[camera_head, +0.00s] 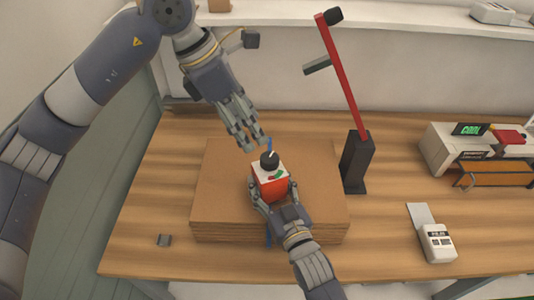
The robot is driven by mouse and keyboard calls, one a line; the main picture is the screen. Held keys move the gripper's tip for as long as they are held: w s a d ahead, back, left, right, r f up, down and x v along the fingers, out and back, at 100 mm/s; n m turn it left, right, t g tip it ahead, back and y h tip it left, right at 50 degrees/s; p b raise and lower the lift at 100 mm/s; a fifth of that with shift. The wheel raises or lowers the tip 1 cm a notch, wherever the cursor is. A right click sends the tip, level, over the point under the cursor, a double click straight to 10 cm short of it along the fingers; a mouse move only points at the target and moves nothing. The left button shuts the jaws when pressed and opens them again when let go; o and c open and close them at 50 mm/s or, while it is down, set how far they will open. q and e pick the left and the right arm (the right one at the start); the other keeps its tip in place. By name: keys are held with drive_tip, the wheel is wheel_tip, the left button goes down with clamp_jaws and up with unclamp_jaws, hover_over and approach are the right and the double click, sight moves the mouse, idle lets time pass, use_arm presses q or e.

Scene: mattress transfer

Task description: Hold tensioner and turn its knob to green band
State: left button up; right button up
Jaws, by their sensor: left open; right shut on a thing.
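The tensioner (271,187) is a small red body with a white top face. Its black knob (269,160) has a white pointer mark, and small green and red marks show on the white face beside it. My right gripper (270,193) comes from below and is shut on the tensioner's red body, over the cardboard stack. My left gripper (248,143) is open and empty, above and slightly left of the knob, with its fingers pointing down towards it. The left fingertips look apart from the knob. A thin blue strap (269,144) shows behind the knob.
The brown cardboard stack (218,200) lies on the wooden table (400,225). A black stand with a red lever (345,85) rises right of the stack. A white device (437,243) and a machine with a green display (445,147) stand at right.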

sight(268, 157)
use_arm(q)
drive_tip(key=shift+n+t, duration=0.5)
drive_tip(key=x, duration=1.1)
drive_tip(key=shift+w+a+f, duration=0.15)
drive_tip(key=shift+a+f, duration=0.05)
drive_tip(key=shift+f, duration=0.1)
drive_tip(key=shift+c, duration=0.3)
drive_tip(key=c, duration=1)
